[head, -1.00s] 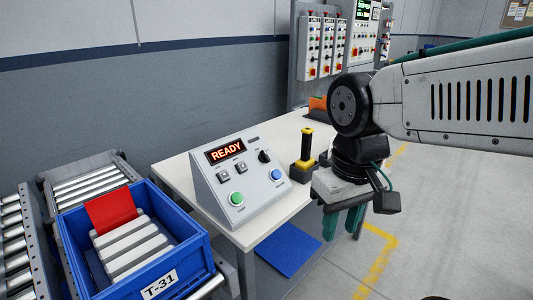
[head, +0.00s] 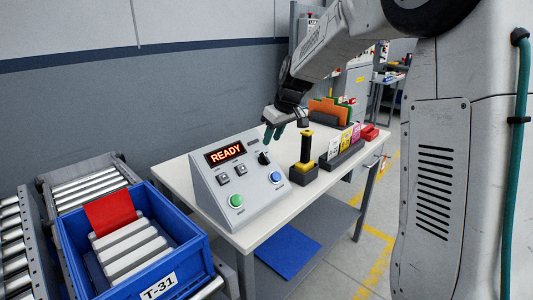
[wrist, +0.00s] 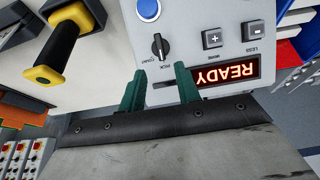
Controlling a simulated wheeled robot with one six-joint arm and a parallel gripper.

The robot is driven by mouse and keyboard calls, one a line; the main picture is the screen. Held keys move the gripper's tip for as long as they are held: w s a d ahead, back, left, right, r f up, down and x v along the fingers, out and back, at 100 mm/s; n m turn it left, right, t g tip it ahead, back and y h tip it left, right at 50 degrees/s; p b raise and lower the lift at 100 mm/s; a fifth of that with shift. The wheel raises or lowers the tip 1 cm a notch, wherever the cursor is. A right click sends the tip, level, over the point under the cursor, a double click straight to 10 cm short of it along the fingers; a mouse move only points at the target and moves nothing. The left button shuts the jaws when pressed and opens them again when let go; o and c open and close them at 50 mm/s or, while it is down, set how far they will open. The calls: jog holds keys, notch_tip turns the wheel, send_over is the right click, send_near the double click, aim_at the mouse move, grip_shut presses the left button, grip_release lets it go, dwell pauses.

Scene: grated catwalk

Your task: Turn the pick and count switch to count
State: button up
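The pick and count switch (head: 264,158) is a black knob at the upper right of the sloped grey control box (head: 213,190). My gripper (head: 274,132) has green fingers and hangs just above and behind the switch. In the wrist view my gripper (wrist: 159,72) is open and empty, its two fingertips spread just short of the knob on either side. They appear apart from it. The display (head: 225,153) reads READY.
A yellow-and-black handle (head: 305,147) stands right of the box. Blue (head: 276,177) and green (head: 236,200) buttons sit on the box front. A blue crate (head: 188,266) marked T-31 is at left. A holder with coloured cards (head: 345,142) is further right.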

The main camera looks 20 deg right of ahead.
aim_at(265, 155)
jog(key=x, duration=0.7)
jog(key=shift+f, duration=0.25)
grip_shut()
